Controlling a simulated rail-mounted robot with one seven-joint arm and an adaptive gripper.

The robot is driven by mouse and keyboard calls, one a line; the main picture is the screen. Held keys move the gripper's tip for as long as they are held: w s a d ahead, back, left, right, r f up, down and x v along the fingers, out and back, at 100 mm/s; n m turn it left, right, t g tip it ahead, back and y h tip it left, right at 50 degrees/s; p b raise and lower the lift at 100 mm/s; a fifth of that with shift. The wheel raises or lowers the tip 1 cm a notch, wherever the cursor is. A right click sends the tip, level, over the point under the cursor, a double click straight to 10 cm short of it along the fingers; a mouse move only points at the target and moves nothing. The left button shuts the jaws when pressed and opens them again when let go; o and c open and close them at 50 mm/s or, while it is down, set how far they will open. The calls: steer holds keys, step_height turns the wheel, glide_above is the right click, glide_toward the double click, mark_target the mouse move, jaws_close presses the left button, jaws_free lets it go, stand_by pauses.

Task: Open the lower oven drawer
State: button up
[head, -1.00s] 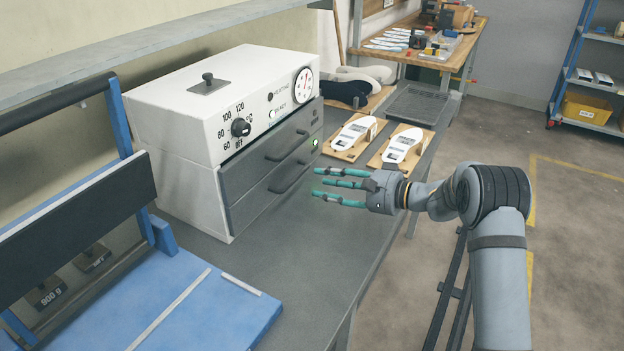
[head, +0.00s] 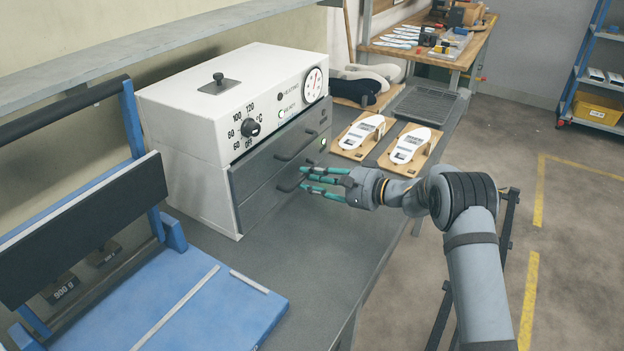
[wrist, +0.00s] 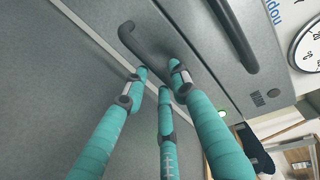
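The white oven (head: 205,180) has two grey drawers, one above the other, and both look shut. The lower oven drawer (head: 258,204) has a dark bar handle (head: 287,186); the handle also shows in the wrist view (wrist: 143,42). My gripper (head: 306,180) has three teal fingers and is in front of the right part of the lower drawer, with its fingertips at the handle's right end. In the wrist view the fingers (wrist: 160,75) are spread apart around the near end of the handle. Nothing is gripped. Whether a finger touches the handle is unclear.
The upper drawer's handle (head: 297,147) is just above my fingers. Wooden boards with white insoles (head: 362,132) lie right of the oven on the grey bench (head: 335,230). A blue press (head: 170,310) stands at the front left. The bench is clear before the oven.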

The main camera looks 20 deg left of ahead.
jaws_close()
stand_by(0.6)
